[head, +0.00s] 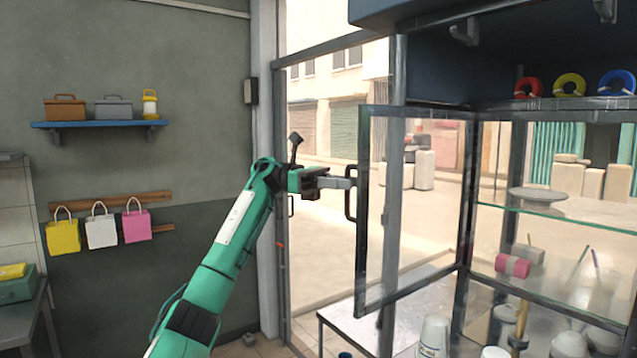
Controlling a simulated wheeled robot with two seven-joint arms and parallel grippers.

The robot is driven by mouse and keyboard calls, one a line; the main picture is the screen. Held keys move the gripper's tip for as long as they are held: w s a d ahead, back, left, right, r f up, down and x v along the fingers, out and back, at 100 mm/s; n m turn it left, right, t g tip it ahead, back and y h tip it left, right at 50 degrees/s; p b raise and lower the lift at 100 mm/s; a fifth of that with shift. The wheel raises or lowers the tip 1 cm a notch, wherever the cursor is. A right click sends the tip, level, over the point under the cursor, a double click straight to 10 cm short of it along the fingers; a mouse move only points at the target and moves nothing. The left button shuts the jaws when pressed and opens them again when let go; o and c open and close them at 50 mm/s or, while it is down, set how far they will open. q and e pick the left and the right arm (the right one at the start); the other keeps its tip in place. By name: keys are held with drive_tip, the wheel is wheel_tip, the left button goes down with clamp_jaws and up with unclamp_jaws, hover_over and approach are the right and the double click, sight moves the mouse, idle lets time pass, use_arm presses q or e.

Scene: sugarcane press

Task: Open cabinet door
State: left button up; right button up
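The glass cabinet door (414,225) has a dark metal frame and stands swung out from the cabinet (540,198), hinged on its right side. Its dark vertical handle (348,209) is on the door's free left edge. My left gripper (350,183), on the green arm, is at the handle's middle; its pale fingers look closed around the bar, though the far finger is partly hidden. My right gripper is not in view.
Inside the cabinet, glass shelves hold a grey plate (538,194) and a pink box (512,266). White cups (434,335) stand low in front. A blue wall shelf (98,124) and hanging bags (101,229) are at left. A metal table (345,322) stands below the door.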

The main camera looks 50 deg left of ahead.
use_arm(q)
drive_tip(key=v, duration=1.2)
drive_tip(key=shift+a+b, duration=0.35)
drive_tip(key=shift+b, duration=0.05)
